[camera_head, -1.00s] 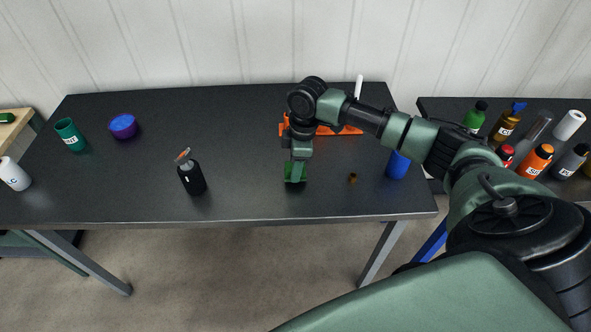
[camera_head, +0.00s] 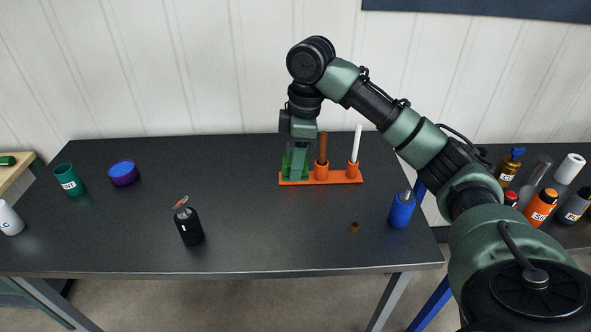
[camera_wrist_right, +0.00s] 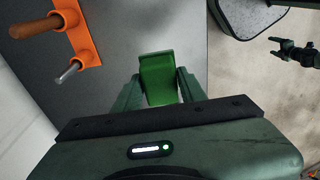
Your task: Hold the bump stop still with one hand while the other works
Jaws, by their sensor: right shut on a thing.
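My right gripper (camera_head: 297,176) is shut on a green block (camera_head: 285,166), in front of the left end of an orange rack (camera_head: 293,182). In the right wrist view the green block (camera_wrist_right: 157,76) sits between the two fingers, apart from the orange rack (camera_wrist_right: 85,48). I cannot tell its height above the table. No label marks a bump stop. A small brown piece (camera_head: 354,227) lies alone on the table. A dark two-pronged shape, apparently my left gripper (camera_wrist_right: 287,48), shows small at the wrist view's right; its opening is unclear.
The rack holds a brown-handled tool (camera_head: 322,147) and a white rod (camera_head: 357,140). A blue holder (camera_head: 402,212) stands at the right, a black bottle (camera_head: 190,228) at front left, a green cup (camera_head: 68,180) and purple bowl (camera_head: 123,173) farther left. The table's middle is clear.

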